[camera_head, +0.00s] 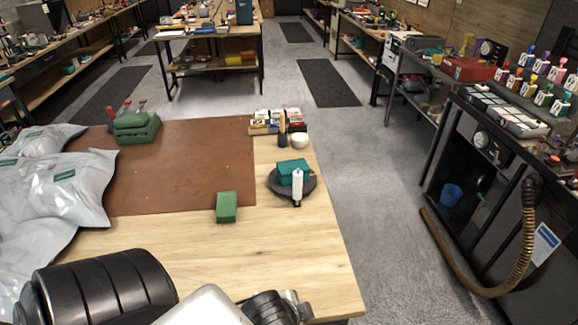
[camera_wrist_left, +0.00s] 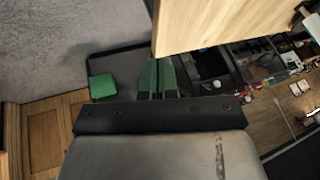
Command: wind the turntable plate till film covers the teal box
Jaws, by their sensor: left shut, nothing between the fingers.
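A teal box (camera_head: 291,170) sits on a round dark turntable plate (camera_head: 275,186) near the right edge of the wooden table. Its teal faces show bare, with no film that I can make out. A white upright cylinder (camera_head: 297,184), perhaps the film roll, stands at the plate's front edge and partly hides the box. My left gripper (camera_wrist_left: 158,93) shows in the left wrist view, with its green fingers together and empty. It is apart from the plate and box, which I cannot make out in that view. My right gripper is not in view.
A green block (camera_head: 226,207) lies on the edge of the brown mat (camera_head: 180,170). Grey plastic bags (camera_head: 60,190) fill the table's left side. A white bowl (camera_head: 299,140) and small boxes (camera_head: 265,122) stand behind the plate.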

